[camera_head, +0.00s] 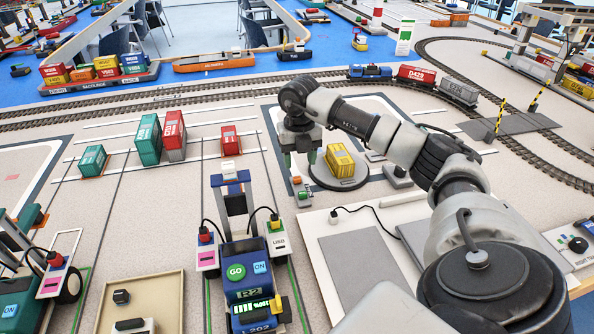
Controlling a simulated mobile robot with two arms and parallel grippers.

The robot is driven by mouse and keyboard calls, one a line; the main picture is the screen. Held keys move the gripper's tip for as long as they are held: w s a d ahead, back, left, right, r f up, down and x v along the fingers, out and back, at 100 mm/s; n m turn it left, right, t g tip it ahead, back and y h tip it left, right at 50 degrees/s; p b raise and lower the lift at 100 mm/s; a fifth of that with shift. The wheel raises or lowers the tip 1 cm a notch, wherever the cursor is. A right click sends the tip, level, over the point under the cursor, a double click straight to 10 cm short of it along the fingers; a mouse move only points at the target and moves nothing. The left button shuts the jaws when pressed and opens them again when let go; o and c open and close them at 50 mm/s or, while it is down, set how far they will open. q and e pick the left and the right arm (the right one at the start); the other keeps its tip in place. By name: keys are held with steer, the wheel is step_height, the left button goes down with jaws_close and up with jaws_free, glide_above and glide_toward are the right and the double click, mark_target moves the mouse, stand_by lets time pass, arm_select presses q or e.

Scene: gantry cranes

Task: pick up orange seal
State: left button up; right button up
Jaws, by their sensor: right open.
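My right gripper (300,160) hangs pointing down near the centre of the view, at the end of my arm from the right. My left gripper does not show.
A yellow container (340,160) stands on a round plate close to the right of my right gripper. A blue vehicle (250,270) stands in front, its mast rising left of the gripper. Green and red containers (172,130) stand at left. Rail tracks (240,92) run behind.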

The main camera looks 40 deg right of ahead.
mark_target(297, 177)
steer(key=f, duration=0.5)
steer(key=shift+w+a+f, duration=0.1)
steer(key=shift+w+f, duration=0.25)
steer(key=shift+f, duration=0.05)
steer(key=shift+r, duration=0.1)
steer(key=shift+c, duration=0.5)
jaws_close()
